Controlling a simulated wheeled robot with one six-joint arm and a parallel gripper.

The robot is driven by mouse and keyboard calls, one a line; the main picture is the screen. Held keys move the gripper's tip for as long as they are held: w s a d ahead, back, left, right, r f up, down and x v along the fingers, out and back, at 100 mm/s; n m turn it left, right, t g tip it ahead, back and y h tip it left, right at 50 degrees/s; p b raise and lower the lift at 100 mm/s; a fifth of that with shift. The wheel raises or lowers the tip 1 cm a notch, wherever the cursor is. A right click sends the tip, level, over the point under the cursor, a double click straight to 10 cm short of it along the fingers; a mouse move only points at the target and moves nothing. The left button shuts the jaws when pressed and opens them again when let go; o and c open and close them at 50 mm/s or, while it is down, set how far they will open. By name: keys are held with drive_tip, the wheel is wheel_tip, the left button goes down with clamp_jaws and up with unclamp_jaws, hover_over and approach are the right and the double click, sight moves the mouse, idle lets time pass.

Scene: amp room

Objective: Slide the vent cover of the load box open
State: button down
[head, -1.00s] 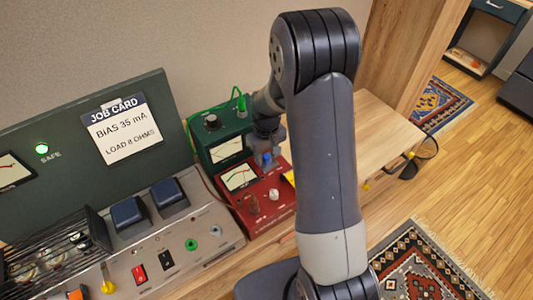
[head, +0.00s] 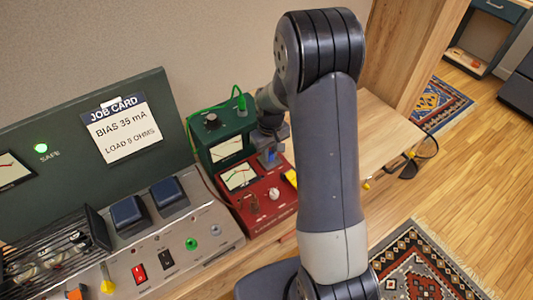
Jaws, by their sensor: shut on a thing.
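The red box (head: 260,216) with a meter, a white knob and brown posts on top stands at the right end of the bench gear; I take it for the load box. My gripper (head: 269,160) points down at its back right top and is shut on a small part there, apparently the vent cover's grip. The fingertips and the cover itself are too small and too covered by my wrist to make out, so how far it is open cannot be told.
A green meter box (head: 222,140) with a green lead stands right behind the red box. The grey amp chassis (head: 165,240) with switches is to the left. A job card (head: 121,129) hangs on the dark panel.

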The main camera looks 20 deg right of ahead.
drive_tip(key=d, duration=0.1)
drive_tip(key=w+d, duration=0.1)
drive_tip(key=d, duration=0.2)
drive_tip(key=shift+w+d+b, duration=0.2)
drive_tip(key=shift+w+b, duration=0.05)
drive_tip(key=shift+b, duration=0.1)
drive_tip(key=c, duration=1.3)
unclamp_jaws()
drive_tip(key=shift+d, duration=0.15)
wheel_tip(320, 180, up, 11)
drive_tip(key=shift+f+b, duration=0.1)
drive_tip(key=shift+b, duration=0.5)
